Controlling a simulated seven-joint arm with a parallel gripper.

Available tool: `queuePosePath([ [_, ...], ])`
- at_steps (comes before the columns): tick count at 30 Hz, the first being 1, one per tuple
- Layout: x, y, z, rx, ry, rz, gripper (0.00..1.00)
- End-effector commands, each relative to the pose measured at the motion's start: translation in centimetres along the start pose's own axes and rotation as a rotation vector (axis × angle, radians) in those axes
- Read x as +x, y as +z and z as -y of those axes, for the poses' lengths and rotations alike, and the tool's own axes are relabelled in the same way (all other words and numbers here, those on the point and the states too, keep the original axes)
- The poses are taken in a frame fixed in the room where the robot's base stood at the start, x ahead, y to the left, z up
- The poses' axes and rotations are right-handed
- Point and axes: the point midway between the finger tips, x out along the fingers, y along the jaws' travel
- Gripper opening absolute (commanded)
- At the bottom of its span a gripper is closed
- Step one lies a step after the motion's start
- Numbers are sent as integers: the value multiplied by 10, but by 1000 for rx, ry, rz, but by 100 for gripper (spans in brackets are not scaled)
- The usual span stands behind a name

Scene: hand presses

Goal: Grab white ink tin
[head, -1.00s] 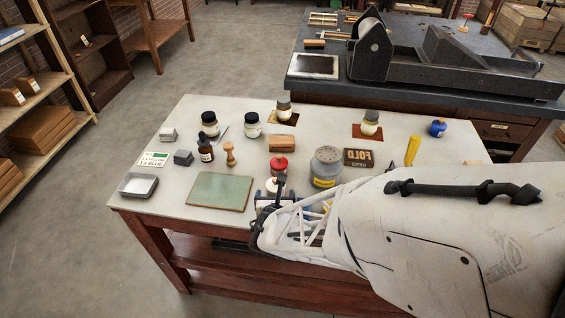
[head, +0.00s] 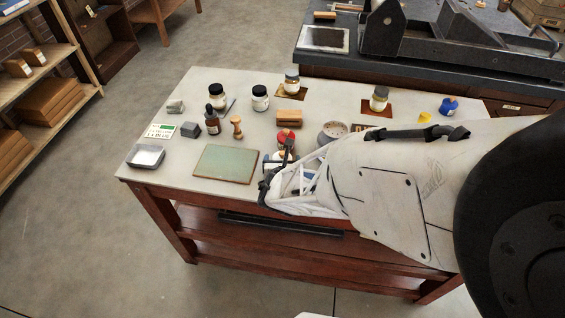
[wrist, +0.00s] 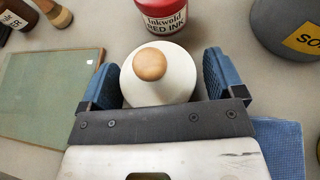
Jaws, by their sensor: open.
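The white ink tin (wrist: 165,88), a round white tin with a tan wooden knob on top, sits between my gripper's jaws in the wrist view. My gripper (wrist: 160,82) is open, with one blue-padded finger on each side of the tin. I cannot tell whether either finger touches it. The tin's lower front is hidden behind the dark gripper bar. In the head view my gripper (head: 275,168) is low at the table's front edge, beside the green mat, and largely hides the white tin.
A red ink tin (wrist: 162,16) stands just beyond the white one. The green mat (head: 226,164) lies left. Bottles and a wooden block (head: 289,117) stand behind.

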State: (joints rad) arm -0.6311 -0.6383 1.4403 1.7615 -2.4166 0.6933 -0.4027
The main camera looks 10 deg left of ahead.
Motion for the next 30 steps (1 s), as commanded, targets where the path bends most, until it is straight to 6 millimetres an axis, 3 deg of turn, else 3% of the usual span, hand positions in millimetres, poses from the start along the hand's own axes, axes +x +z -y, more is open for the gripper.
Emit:
queuePosePath([
  [7,0,0,0,0,0,0,85],
  [18,0,0,0,0,0,0,28],
  [30,-1,4,0,1,0,1,26],
])
